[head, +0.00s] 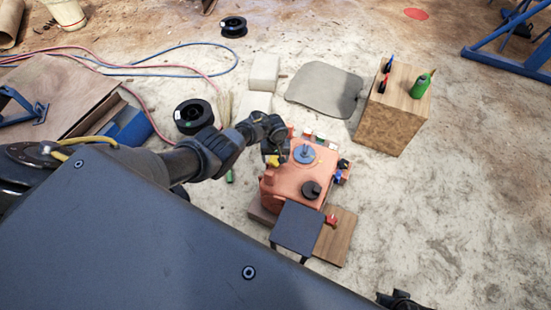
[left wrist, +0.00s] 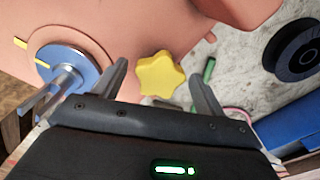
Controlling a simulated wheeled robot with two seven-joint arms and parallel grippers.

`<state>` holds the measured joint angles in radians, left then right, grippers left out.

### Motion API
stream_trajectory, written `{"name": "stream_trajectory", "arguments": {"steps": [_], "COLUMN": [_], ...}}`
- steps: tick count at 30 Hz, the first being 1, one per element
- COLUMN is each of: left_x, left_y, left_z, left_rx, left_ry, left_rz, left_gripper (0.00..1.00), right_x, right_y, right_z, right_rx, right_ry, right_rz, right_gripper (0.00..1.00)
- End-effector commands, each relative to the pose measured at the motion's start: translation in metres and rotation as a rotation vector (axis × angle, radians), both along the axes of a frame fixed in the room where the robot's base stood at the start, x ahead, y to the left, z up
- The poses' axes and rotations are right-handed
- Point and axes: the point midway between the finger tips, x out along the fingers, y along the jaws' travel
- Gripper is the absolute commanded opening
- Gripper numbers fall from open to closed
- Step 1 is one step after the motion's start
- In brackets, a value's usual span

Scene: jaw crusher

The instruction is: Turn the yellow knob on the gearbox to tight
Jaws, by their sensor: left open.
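The orange gearbox (head: 285,190) stands on the ground in the middle of the head view. Its yellow knob (head: 273,161) shows as a small patch just below my left gripper (head: 274,150). In the left wrist view the yellow knob (left wrist: 160,74) is star-shaped, on the orange gearbox housing (left wrist: 165,30). It appears between the two spread fingers of my left gripper (left wrist: 160,76), with gaps on both sides. My left gripper is open and holds nothing. A dark part at the bottom edge of the head view may be my right gripper (head: 402,300), mostly cut off.
A blue disc with a metal shaft (left wrist: 62,72) is left of the left finger. A black cap (head: 311,190) and a dark plate (head: 297,228) are at the gearbox's front. A wooden box (head: 392,120) stands behind right. Black spools and hoses lie left.

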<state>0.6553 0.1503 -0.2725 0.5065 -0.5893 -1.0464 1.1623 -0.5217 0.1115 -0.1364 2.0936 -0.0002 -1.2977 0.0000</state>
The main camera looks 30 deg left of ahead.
Motion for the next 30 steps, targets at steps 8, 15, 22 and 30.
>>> {"name": "stream_trajectory", "arguments": {"steps": [8,15,22,30], "left_x": [0.0,0.0,0.0001,0.0002], "left_y": [0.0,-0.0001,0.0,0.0005], "left_z": [0.0002,0.0002,0.0005,0.0008], "left_rx": [0.0,0.0,0.0,-0.001], "left_ry": [0.0,0.0,0.0,0.0], "left_rz": [0.0,-0.001,-0.049,-0.228], "left_gripper": [0.46,0.27,0.27,0.27], "right_x": [-0.0001,0.0,0.0,-0.0017], "right_y": [0.0,0.0,0.0001,-0.0002], "right_z": [-0.0001,-0.0001,-0.0003,-0.0061], "right_rx": [0.0,0.0,0.0,0.0], "right_ry": [0.0,0.0,-0.001,0.005], "right_rz": [0.0,0.0,0.0,0.0], "right_gripper": [0.0,0.0,0.0,0.0]}}
